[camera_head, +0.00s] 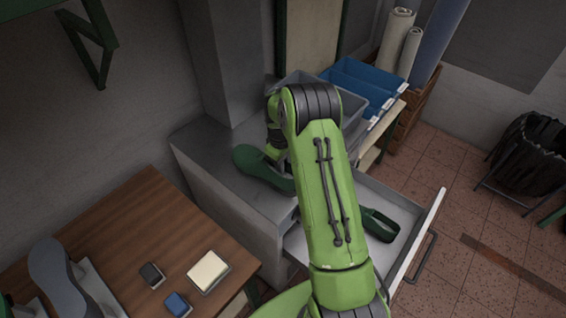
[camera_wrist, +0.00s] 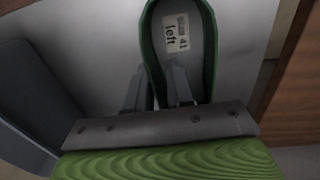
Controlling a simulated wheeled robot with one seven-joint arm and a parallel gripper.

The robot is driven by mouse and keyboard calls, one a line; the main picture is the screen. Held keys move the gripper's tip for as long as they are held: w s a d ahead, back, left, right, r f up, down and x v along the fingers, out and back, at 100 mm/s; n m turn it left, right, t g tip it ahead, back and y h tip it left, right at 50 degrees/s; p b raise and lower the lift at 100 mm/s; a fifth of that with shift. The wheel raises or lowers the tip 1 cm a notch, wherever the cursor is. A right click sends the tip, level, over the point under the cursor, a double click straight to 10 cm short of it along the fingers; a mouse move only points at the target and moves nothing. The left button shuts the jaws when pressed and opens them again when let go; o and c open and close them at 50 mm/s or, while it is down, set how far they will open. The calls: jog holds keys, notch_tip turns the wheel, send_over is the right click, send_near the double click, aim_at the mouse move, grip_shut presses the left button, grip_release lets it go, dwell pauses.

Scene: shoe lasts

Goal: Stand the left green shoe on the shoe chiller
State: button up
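A green shoe (camera_head: 262,170) rests on the grey top of the shoe chiller (camera_head: 205,150). In the wrist view the shoe (camera_wrist: 205,70) has its opening towards the camera, and its insole label reads "41 left". My gripper (camera_wrist: 158,72) is at one end of it, with one finger outside the wall and one inside. Whether the fingers press on the wall is unclear. In the head view my arm hides the gripper and part of the shoe. A second green shoe (camera_head: 380,225) lies in the open drawer (camera_head: 405,205).
The drawer juts out to the right below my arm. Grey and blue bins (camera_head: 360,80) stand behind. A wooden table (camera_head: 140,215) at the left front holds a grey shoe-shaped form (camera_head: 55,275), a cream block (camera_head: 208,271) and small dark and blue pieces. The floor at right is mostly clear.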

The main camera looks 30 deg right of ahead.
jog(key=shift+o, duration=1.1)
jog(key=s+a+r+m+t, duration=0.1)
jog(key=s+a+r, duration=0.2)
jog(key=r, duration=0.8)
jog(key=s+a+r+t, duration=0.1)
jog(key=s+a+r, duration=0.15)
jog(key=r, duration=0.85)
jog(key=s+a+r+m+t, duration=0.1)
jog(key=s+a, duration=0.3)
jog(key=s, duration=0.8)
jog(key=s+a+r+m+t, duration=0.2)
jog(key=s+a+r, duration=0.1)
jog(key=s, duration=0.9)
jog(key=shift+a+r+m+y+p, duration=0.3)
jog(key=shift+a+r+y, duration=0.1)
jog(key=shift+a, duration=0.1)
jog(key=shift+s, duration=0.15)
